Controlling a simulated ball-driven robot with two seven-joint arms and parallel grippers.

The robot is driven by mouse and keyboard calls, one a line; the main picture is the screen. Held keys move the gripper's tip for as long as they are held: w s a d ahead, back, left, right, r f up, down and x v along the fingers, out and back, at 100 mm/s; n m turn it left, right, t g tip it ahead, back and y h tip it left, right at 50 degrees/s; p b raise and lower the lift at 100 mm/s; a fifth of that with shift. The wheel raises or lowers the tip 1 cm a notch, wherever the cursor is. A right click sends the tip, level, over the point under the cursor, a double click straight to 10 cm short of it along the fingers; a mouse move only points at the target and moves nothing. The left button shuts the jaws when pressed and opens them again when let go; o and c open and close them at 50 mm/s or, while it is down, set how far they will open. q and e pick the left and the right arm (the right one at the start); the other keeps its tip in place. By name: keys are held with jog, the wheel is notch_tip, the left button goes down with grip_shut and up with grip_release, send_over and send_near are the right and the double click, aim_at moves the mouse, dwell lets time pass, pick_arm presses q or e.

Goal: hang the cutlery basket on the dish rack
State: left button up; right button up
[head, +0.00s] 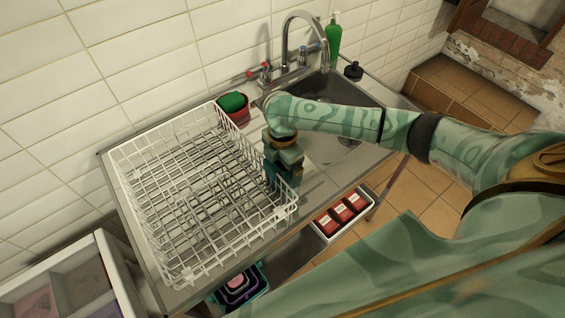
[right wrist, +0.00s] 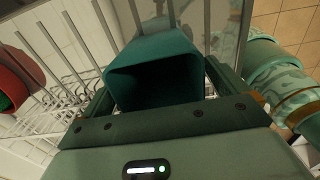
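The white wire dish rack (head: 190,190) stands on the steel counter left of the sink. My right gripper (head: 283,168) points down just beyond the rack's right side. In the right wrist view, the teal open-topped cutlery basket (right wrist: 155,62) sits between the two fingers of my right gripper (right wrist: 158,88), which look closed on its sides. In the head view, the basket (head: 288,180) is mostly hidden below the gripper, close to the rack's side wall. I cannot tell whether it touches the rack. The rack's wires (right wrist: 60,80) also show in the wrist view. My left gripper is out of view.
A red container with a green sponge (head: 233,103) stands behind the rack. The sink (head: 345,92), tap (head: 285,45) and green bottle (head: 333,42) are at the back right. A white tray of red boxes (head: 342,213) and nested colored tubs (head: 240,288) sit below the counter's front edge.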

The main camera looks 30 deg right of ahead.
notch_tip(320, 180, up, 16)
jog(key=p, duration=0.5)
jog(key=shift+r+p, duration=0.2)
jog(key=shift+p, duration=0.15)
